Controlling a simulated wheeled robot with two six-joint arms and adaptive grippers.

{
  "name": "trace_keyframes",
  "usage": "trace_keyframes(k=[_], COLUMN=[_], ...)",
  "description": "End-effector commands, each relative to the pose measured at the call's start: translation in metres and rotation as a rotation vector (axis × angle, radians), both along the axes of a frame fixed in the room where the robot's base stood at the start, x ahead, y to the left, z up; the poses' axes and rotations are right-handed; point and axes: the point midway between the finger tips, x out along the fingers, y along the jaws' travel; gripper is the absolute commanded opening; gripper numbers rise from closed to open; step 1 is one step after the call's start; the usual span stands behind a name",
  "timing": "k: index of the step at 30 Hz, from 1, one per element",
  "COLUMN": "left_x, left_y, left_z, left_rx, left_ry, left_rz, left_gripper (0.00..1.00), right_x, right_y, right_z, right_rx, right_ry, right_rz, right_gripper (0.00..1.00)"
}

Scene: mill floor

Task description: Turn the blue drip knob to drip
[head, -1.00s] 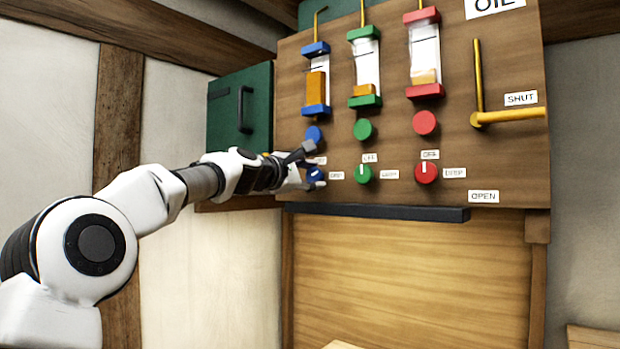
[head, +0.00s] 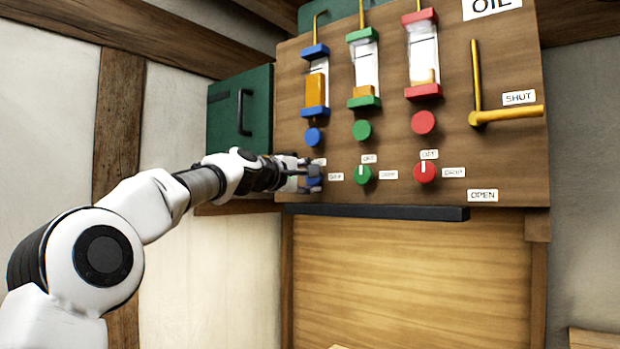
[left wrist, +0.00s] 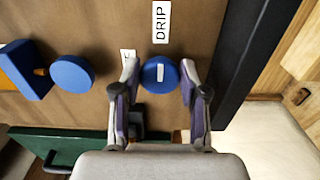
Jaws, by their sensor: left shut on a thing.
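The blue drip knob (left wrist: 160,76) is a round blue disc with a white pointer mark, low on the wooden oil panel. My left gripper (head: 311,174) is shut on it, with one finger on each side in the left wrist view (left wrist: 159,80). The white mark lies in line with the DRIP label (left wrist: 161,22). The OFF label (left wrist: 127,62) is to the left of the knob there, partly hidden by a finger. In the head view the fingers cover much of the blue knob (head: 315,181). My right gripper is not in view.
A larger blue knob (head: 313,137) sits above. Green (head: 364,174) and red (head: 425,172) drip knobs are to the right, their marks up toward OFF. The brass lever (head: 505,116) points right at SHUT. A dark ledge (head: 375,212) runs below; a green cabinet (head: 239,110) stands left.

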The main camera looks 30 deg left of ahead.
Motion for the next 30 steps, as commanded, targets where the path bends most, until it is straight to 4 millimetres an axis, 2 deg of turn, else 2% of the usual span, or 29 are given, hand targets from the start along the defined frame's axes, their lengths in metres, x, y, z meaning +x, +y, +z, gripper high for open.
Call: trace_keyframes(k=[1,7,8,9,23,26,30], left_x=[-0.002,-0.002,-0.002,-0.002,0.000,0.000,0.000], left_y=[0.001,0.001,0.001,0.001,0.001,0.001,0.001], left_z=[0.006,0.006,0.006,0.006,0.002,0.003,0.006], left_rx=[0.001,0.000,0.000,0.000,-0.007,-0.061,-0.270], left_ry=[-0.010,-0.011,-0.011,-0.011,-0.002,0.002,0.020], left_rz=[0.005,0.006,0.006,0.006,0.002,0.002,0.001], left_gripper=[0.08,0.08,0.54,0.67,0.67,0.67,0.67], right_x=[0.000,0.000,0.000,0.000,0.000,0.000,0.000], right_y=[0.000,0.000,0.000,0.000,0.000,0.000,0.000], right_z=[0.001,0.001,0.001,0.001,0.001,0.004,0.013], right_rx=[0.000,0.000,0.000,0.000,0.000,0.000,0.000], right_ry=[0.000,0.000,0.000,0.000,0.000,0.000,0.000], right_rz=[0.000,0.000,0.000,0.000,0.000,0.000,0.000], right_gripper=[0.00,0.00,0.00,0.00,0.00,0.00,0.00])
